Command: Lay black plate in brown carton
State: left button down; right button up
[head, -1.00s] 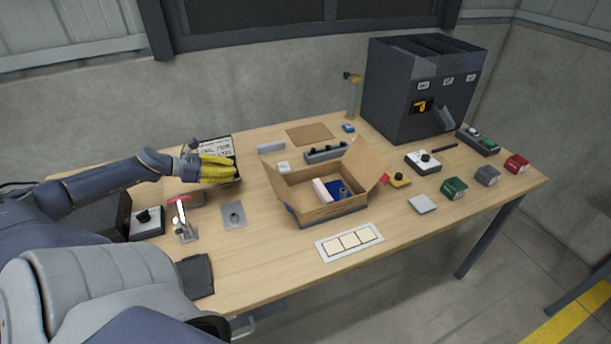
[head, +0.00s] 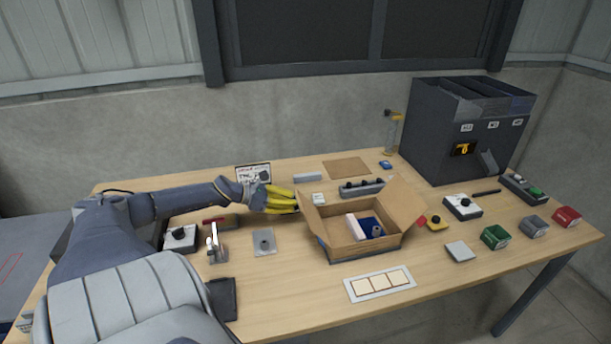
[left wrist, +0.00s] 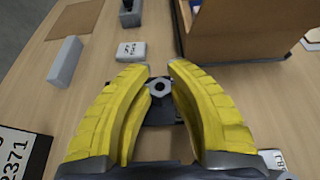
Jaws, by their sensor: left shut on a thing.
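The brown carton (head: 372,247) stands open on the table with its flaps spread; a white block, a blue piece and a small cylinder lie inside. Its wall also fills the upper right of the left wrist view (left wrist: 250,47). My left gripper (head: 296,201) has yellow fingers and is just left of the carton, outside it. In the left wrist view, the gripper (left wrist: 160,75) is shut on the black plate (left wrist: 157,112), partly hidden between the fingers, with a grey hexagonal piece on it. The plate cannot be made out in the head view. My right gripper is not in view.
A lettered sign (head: 253,172) stands behind my left arm. A grey bar (head: 307,177), a small white box (head: 318,199) and a knobbed strip (head: 361,187) lie behind the carton. A white tray of square tiles (head: 380,284) lies in front. A dark sorter (head: 450,140) stands at back right.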

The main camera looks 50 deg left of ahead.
aim_at(302, 215)
pick_arm(q)
jog(key=shift+x, duration=2.3)
jog(key=shift+w+d+f, duration=0.15)
jog(key=shift+w+f, duration=0.15)
jog(key=shift+f, duration=0.15)
jog(key=shift+w+d+f, duration=0.2)
jog(key=shift+w+f, duration=0.1)
jog(key=shift+f, duration=0.15)
jog(key=shift+f, duration=0.1)
jog(key=c, duration=1.3)
grip_release()
jog(key=shift+v, duration=3.4)
jog(key=shift+o, duration=0.2)
jog(key=shift+v, duration=2.55)
jog(key=c, duration=0.3)
